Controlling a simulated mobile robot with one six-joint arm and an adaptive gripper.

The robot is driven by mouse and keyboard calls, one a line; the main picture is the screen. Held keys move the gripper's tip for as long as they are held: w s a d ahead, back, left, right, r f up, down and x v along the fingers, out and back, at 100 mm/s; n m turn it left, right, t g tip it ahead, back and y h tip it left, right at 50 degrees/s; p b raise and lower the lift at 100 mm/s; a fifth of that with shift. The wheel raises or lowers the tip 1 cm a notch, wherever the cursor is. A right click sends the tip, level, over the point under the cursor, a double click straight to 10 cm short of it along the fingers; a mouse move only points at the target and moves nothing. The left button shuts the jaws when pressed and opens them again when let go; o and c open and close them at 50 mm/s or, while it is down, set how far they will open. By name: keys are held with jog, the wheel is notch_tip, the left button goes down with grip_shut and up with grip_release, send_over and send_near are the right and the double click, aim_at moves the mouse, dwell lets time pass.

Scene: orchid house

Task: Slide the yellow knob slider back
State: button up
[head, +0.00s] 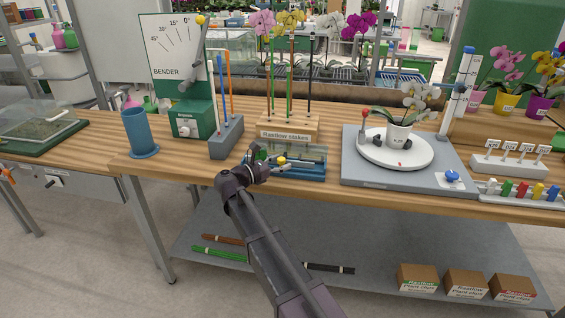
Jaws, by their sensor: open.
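The slider's small yellow knob (281,160) shows at the front left of a low teal see-through case (308,158) on the wooden bench. My gripper (268,163) is at the left front of this case, close beside the knob, with its jaws open. I cannot tell whether a finger touches the knob. My arm reaches up from below and hides the case's left end. The slider's track is too small and covered to make out.
Behind the case stands a wooden stake block (288,128) with upright stakes. A grey holder (226,138) and blue cup (140,133) are to the left. A potted white orchid on a white turntable (418,155) is to the right. A green bender (192,117) stands back left.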

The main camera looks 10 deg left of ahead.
jog(key=v, duration=1.1)
jog(key=shift+s, duration=0.15)
dwell(0.3)
